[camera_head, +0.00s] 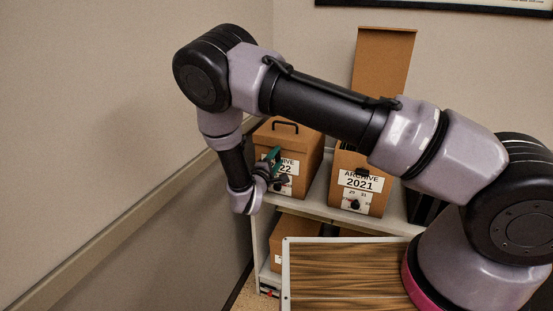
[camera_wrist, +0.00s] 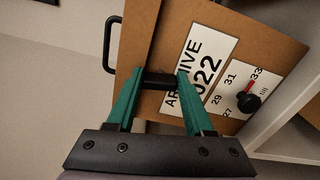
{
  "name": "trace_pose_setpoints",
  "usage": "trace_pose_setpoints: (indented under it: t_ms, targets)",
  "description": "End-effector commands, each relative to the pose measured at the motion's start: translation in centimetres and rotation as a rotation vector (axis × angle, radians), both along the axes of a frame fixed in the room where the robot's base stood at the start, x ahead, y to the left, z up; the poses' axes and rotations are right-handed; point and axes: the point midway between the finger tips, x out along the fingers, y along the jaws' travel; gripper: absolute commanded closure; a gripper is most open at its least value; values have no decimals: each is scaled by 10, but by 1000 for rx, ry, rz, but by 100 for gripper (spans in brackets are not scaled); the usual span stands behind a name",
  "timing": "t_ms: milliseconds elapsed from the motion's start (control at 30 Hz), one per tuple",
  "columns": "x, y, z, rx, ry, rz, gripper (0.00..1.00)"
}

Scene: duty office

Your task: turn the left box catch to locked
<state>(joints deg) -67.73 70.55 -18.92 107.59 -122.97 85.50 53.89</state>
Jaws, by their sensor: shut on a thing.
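The left box (camera_head: 290,147) is brown cardboard with a lid, a black handle on top and an "ARCHIVE ..22" label. It stands on the left of the shelf and fills much of the wrist view (camera_wrist: 265,45), tilted. Its black catch (camera_wrist: 160,79) sits at the lid edge beside the label. My gripper (camera_wrist: 161,78) has green fingers and is shut on the catch, one finger on each side. In the head view my gripper (camera_head: 273,158) is at the box front and hides the catch and part of the label. Whether the catch is locked cannot be told.
A black knob with a red mark (camera_wrist: 248,102) sits among numbers on the left box. The "ARCHIVE 2021" box (camera_head: 347,161) stands to the right, with a tall brown panel (camera_head: 383,62) behind it. The wall (camera_head: 130,120) is close on the left. A wood-grained board (camera_head: 340,275) is in front.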

Motion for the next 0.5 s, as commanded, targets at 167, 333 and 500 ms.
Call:
trace_pose_setpoints:
  t_ms: [167, 333, 500]
  targets:
    - [-1, 0, -1, 96, -33, 0, 100]
    - [-1, 0, -2, 157, -55, 0, 100]
    - [-1, 0, -2, 188, -67, 0, 100]
